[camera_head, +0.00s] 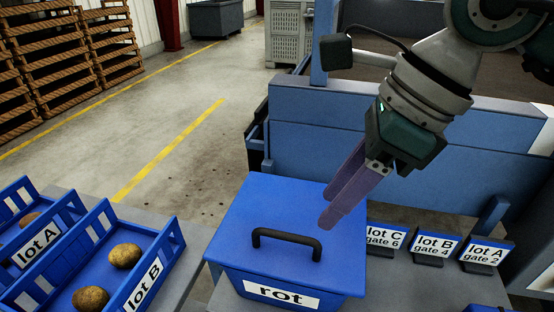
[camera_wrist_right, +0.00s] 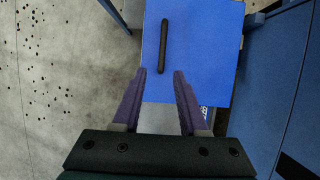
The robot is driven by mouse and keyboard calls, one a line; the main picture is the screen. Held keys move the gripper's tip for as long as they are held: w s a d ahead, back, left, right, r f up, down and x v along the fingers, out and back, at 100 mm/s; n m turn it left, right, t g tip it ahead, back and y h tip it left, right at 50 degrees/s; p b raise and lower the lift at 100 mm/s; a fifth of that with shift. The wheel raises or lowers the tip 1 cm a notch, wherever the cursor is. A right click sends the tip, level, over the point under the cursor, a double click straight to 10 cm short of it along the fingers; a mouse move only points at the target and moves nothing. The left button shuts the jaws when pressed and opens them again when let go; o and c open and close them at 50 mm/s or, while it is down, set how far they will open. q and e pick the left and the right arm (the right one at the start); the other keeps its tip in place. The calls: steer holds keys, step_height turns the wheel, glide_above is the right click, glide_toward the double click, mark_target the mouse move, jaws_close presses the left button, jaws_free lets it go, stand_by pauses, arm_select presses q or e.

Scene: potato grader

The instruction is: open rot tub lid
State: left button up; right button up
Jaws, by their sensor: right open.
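The rot tub (camera_head: 285,290) is a blue box with a white "rot" label on its front. Its blue lid (camera_head: 270,205) lies flat and closed on top, with a black bar handle (camera_head: 287,238) near the front. My right gripper (camera_head: 332,217) hangs above the lid's right part, to the right of the handle, with purple fingers pointing down. In the right wrist view the fingers (camera_wrist_right: 159,72) are apart and empty. The handle (camera_wrist_right: 162,45) shows beyond the fingertips, lengthwise on the lid (camera_wrist_right: 205,50). My left gripper is not in view.
Blue crates labelled lot A (camera_head: 40,245) and lot B (camera_head: 142,287) stand at left, with potatoes (camera_head: 125,256) in them. Small signs (camera_head: 433,246) for lots and gates stand right of the tub. A blue machine panel (camera_head: 400,150) rises behind. Wooden pallets (camera_head: 70,50) are far left.

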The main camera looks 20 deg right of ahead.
mark_target(306, 238)
steer(key=b+x, duration=0.4)
steer(key=x, duration=0.1)
steer(key=d+b+x, duration=0.1)
steer(key=b+x, duration=0.1)
steer(key=shift+a+f, duration=0.1)
steer(key=shift+f, duration=0.25)
steer(key=shift+b+x, duration=1.15)
steer(key=shift+x, duration=0.1)
steer(key=shift+a, duration=0.15)
jaws_close()
stand_by(0.3)
